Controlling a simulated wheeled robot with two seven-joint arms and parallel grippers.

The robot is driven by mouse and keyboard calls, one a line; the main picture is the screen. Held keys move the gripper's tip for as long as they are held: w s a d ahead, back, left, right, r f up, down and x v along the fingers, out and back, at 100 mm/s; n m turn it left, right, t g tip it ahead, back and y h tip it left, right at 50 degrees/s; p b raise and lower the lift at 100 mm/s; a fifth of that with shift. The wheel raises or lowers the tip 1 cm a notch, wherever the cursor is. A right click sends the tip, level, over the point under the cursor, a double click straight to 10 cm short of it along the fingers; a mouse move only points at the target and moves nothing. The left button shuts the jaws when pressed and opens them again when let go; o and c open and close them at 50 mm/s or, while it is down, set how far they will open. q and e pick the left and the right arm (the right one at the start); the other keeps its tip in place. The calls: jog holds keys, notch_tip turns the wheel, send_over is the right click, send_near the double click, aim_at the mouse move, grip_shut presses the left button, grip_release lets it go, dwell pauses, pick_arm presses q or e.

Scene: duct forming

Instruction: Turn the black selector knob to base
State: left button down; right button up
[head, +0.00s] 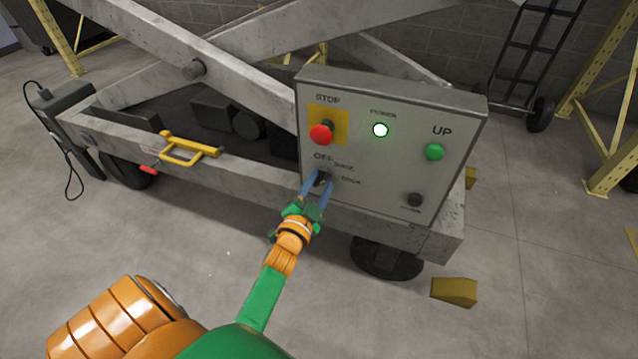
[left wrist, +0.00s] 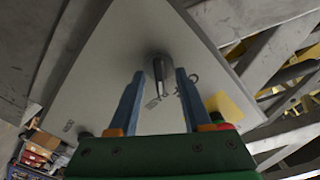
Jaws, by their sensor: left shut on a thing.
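The black selector knob (head: 322,177) is on the lower left of the grey control panel (head: 385,190), below the red stop button. Labels around it read OFF and, in small print, what looks like BASE and a third word. My left gripper (head: 318,183) has its blue fingers at the knob, one on each side, shut on it. The left wrist view shows the knob (left wrist: 159,72) between the two fingertips (left wrist: 159,75). The fingers partly hide the knob, and I cannot tell which label it points at. My right gripper is not in view.
The panel also carries the red stop button (head: 321,134), a lit power lamp (head: 380,130), a green UP button (head: 434,152) and a small black control (head: 414,200) at lower right. A yellow handle (head: 190,150) sits on the lift frame at left.

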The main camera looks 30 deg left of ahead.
pick_arm(q)
jog(key=shift+m, duration=0.4)
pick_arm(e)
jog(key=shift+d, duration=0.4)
pick_arm(q)
jog(key=shift+c, duration=1.8)
grip_release()
jog(key=p+v, duration=0.1)
jog(key=v, duration=0.6)
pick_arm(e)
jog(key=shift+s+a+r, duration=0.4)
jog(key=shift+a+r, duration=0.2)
